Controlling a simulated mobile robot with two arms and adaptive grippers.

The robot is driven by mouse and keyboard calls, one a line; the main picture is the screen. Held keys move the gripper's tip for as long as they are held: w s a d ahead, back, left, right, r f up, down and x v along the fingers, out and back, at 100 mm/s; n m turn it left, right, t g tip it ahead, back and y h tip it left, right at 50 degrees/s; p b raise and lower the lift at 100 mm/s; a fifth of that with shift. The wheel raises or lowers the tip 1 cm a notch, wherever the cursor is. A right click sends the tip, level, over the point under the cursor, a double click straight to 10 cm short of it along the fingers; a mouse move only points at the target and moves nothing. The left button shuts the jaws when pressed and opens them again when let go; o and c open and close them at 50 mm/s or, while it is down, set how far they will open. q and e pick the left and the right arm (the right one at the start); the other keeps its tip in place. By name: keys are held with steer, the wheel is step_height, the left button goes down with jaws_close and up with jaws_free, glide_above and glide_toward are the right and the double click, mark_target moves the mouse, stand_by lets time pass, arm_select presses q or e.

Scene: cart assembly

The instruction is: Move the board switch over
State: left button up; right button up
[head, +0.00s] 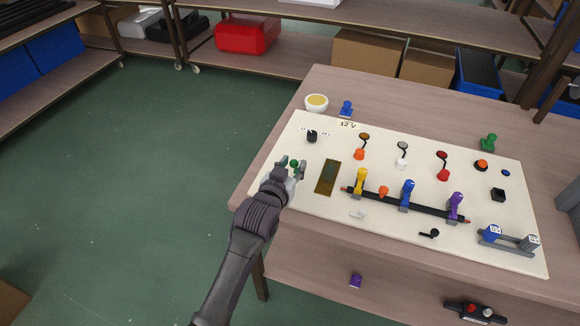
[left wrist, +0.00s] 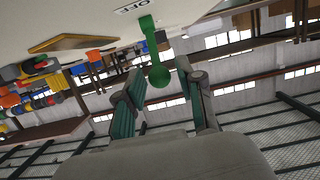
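The board (head: 330,205) is a cream panel lying on the wooden table. The board switch is a green lever with a round ball knob (head: 294,163), at the board's left edge. In the left wrist view its green stem and ball (left wrist: 160,76) stick out beside an "OFF" label (left wrist: 131,6). My left gripper (head: 292,168) is at the switch. Its two fingers (left wrist: 161,88) stand apart on either side of the ball, and gaps show between fingers and ball. My right gripper is not in view.
The board also carries a black knob (head: 312,136), a brown plate (head: 327,177), colored levers, a black rail (head: 425,206) with colored clamps, and a blue-ended bar (head: 508,242). A bowl (head: 316,103) stands behind it. Open green floor (head: 120,180) lies left of the table.

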arm_select(q)
steer(key=shift+w+f, duration=0.2)
steer(key=shift+w, duration=0.1)
steer(key=shift+c, duration=1.3)
steer(key=shift+d, duration=0.1)
steer(key=shift+c, duration=1.3)
steer(key=shift+s+r, duration=0.15)
steer(key=shift+s, duration=0.1)
steer(key=shift+c, duration=0.5)
steer(key=shift+r, duration=0.15)
steer(key=shift+w+r, duration=0.15)
steer(key=shift+r, duration=0.1)
steer(key=shift+w+d+r, duration=0.15)
steer(key=shift+w, duration=0.4)
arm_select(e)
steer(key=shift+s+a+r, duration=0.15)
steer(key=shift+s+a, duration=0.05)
arm_select(q)
steer(key=shift+w, duration=0.1)
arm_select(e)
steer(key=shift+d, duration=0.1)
